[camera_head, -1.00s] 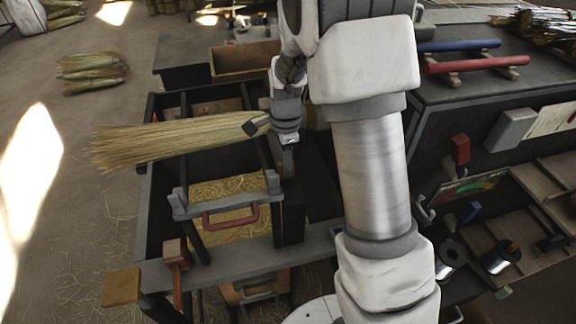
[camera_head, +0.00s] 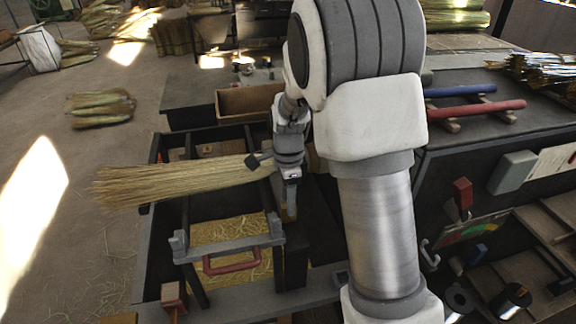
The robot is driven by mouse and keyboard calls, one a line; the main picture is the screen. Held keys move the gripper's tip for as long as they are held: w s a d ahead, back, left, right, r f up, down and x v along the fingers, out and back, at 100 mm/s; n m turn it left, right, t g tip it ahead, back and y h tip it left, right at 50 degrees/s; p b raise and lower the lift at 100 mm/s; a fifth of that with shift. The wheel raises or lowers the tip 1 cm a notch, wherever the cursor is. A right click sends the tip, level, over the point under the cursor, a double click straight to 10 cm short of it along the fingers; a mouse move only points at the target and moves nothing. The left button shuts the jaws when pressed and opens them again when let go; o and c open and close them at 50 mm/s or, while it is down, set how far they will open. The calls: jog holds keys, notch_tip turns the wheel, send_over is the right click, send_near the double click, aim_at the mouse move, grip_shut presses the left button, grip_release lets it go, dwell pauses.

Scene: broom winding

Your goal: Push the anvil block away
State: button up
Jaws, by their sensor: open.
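My gripper (camera_head: 290,208) points down at the butt end of a straw broom head (camera_head: 180,181), over the dark bench frame. Its fingertips are small and partly hidden by my wrist, with nothing visibly held between them. A small dark angular block (camera_head: 257,161) sits at the broom's butt end, just left of my gripper. It may be the anvil block, but I cannot tell for sure. A taller dark block (camera_head: 292,262) stands below my gripper. Whether my gripper touches either block is not clear.
A grey clamp bar with a red handle (camera_head: 232,264) crosses the straw-filled tray (camera_head: 228,232). A wooden box (camera_head: 246,101) stands behind. Red (camera_head: 476,113) and blue (camera_head: 460,91) bars lie on the right-hand bench. My arm hides the middle. Floor at left is mostly open.

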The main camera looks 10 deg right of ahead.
notch_tip(320, 180, up, 15)
jog(key=p, duration=0.1)
jog(key=shift+r, duration=0.2)
jog(key=s+r+n+t, duration=0.2)
jog(key=s+n, duration=0.7)
jog(key=s, duration=0.2)
jog(key=s+r+n+t, duration=0.3)
jog(key=s+n, duration=0.6)
jog(key=s, duration=0.2)
jog(key=shift+s+r+t, duration=0.2)
jog(key=shift+s+t, duration=0.1)
jog(key=shift+a, duration=0.2)
dwell(0.5)
